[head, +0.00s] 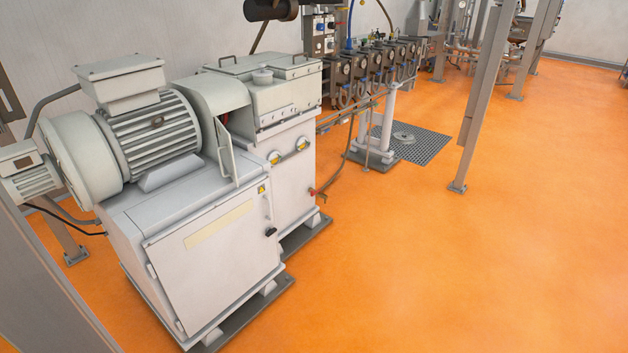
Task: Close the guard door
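The guard door looks to be the narrow grey panel (226,150) on the coupling housing (217,95), between the big motor (150,130) and the gearbox (270,92). It stands upright and swung out from the housing, so it is ajar. A dark gap shows beside it; the inside is mostly hidden by the panel. Below it, the large cabinet door (210,265) in the machine base looks shut, with a small black latch (271,232) at its right edge. Neither of my grippers is in view.
The orange floor (430,270) in front and to the right of the machine is open. A grey post (478,110) stands on the floor at right. A dark floor grating (425,146) lies behind, near a white pedestal (388,125). A red-handled valve (312,191) sticks out beside the gearbox base.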

